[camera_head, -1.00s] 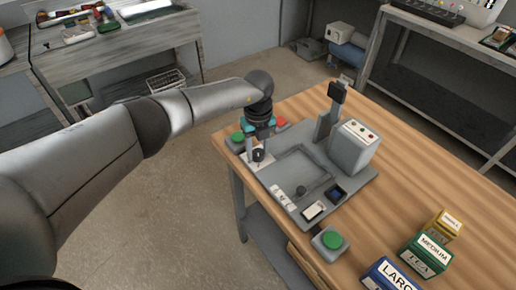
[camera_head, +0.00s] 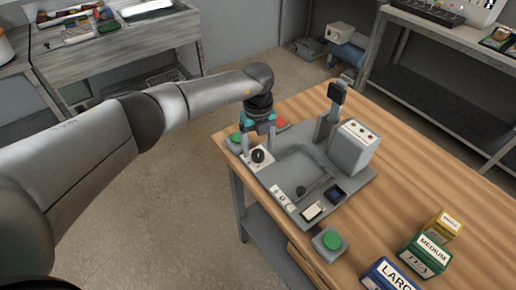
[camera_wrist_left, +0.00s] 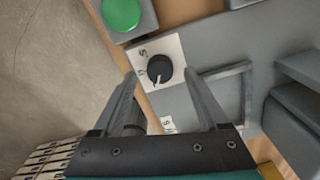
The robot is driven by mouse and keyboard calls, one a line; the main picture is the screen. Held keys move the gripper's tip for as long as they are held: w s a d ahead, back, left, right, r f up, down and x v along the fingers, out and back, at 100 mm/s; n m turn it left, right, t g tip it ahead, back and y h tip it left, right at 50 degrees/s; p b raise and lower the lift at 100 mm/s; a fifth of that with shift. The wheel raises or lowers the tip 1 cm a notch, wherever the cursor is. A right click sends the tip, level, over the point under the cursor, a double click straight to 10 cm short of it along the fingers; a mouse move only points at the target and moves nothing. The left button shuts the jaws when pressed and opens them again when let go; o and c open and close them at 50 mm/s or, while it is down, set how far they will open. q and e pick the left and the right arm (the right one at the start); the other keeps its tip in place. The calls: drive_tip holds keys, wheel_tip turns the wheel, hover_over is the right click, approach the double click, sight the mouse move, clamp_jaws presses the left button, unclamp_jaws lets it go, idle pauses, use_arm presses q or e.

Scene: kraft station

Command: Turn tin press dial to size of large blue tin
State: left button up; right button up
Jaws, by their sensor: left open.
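The tin press dial (camera_head: 258,155) is a black round knob on a white label plate at the near-left corner of the grey press. In the left wrist view the dial (camera_wrist_left: 160,68) shows a white pointer mark toward the picture's bottom, with small letters left of the knob, partly unreadable. My left gripper (camera_head: 257,142) is open just above the dial; in the wrist view its fingers (camera_wrist_left: 161,80) are spread either side of the knob, apparently not touching it. The large blue tin (camera_head: 386,276) stands at the front right, cut off by the frame edge. My right gripper is not in view.
The press (camera_head: 340,185) has an upright post and a grey box behind the dial. Green buttons sit near the dial (camera_head: 236,137) and at the front (camera_head: 331,240). A green medium tin (camera_head: 425,256) and a yellow tin (camera_head: 444,226) stand right on the wooden table.

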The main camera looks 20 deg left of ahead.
sight(258, 153)
use_arm(q)
wheel_tip(258, 153, up, 13)
idle(0.3)
drive_tip(key=shift+r, duration=0.1)
